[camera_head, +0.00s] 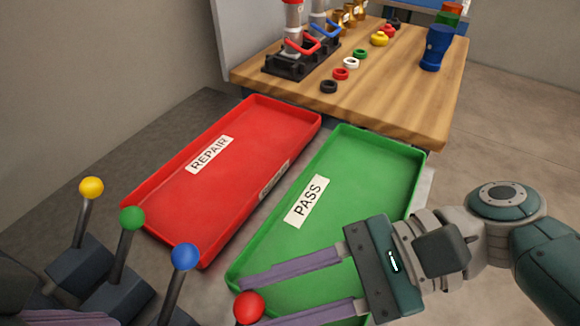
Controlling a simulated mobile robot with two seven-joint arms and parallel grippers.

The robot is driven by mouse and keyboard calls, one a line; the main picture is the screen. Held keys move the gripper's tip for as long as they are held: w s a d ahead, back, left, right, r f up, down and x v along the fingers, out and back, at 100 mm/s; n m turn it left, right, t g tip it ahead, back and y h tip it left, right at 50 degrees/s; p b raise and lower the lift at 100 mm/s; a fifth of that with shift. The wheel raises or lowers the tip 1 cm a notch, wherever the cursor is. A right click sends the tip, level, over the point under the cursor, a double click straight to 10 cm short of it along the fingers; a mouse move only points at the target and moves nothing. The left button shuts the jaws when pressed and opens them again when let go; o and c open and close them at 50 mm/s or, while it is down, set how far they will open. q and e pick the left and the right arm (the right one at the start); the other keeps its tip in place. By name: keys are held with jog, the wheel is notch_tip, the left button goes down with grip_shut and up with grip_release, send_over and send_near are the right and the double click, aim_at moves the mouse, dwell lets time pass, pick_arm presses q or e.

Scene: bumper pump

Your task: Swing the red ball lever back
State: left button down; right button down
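The red ball (248,308) is at the bottom centre; its lever shaft is out of view below the frame edge. My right gripper (256,303) reaches in from the right with its two purple fingers spread wide. The red ball appears between the fingertips, with no clear contact. Other ball levers stand in a row to its left: blue (185,257), green (131,218) and yellow (91,188), all on dark shafts. A purple part of my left gripper (65,318) shows at the bottom left corner, mostly cut off, so its opening is hidden.
A green PASS tray (365,155) lies beneath and beyond my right gripper. A red REPAIR tray (165,185) lies left of it. Behind stands a wooden table (400,110) with coloured rings, a blue cup (436,48) and a black fixture (290,62).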

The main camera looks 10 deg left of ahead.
pick_arm(q)
jog(key=shift+d+f+b, duration=0.15)
jog(key=shift+f+b, duration=0.3)
jog(key=shift+f, duration=0.25)
pick_arm(e)
jog(key=shift+w+d+f, duration=0.2)
jog(key=shift+w+f, duration=0.2)
jog(key=shift+f, duration=0.35)
jog(key=c, duration=1)
grip_release()
pick_arm(q)
jog(key=shift+a, duration=0.3)
pick_arm(e)
jog(key=o, duration=0.5)
jog(key=shift+a, duration=0.15)
jog(key=shift+c, duration=0.2)
jog(key=shift+r, duration=0.2)
pick_arm(q)
jog(key=shift+d+f, duration=0.1)
jog(key=shift+d, duration=0.05)
pick_arm(e)
jog(key=v, duration=1)
jog(key=shift+s+f, duration=0.15)
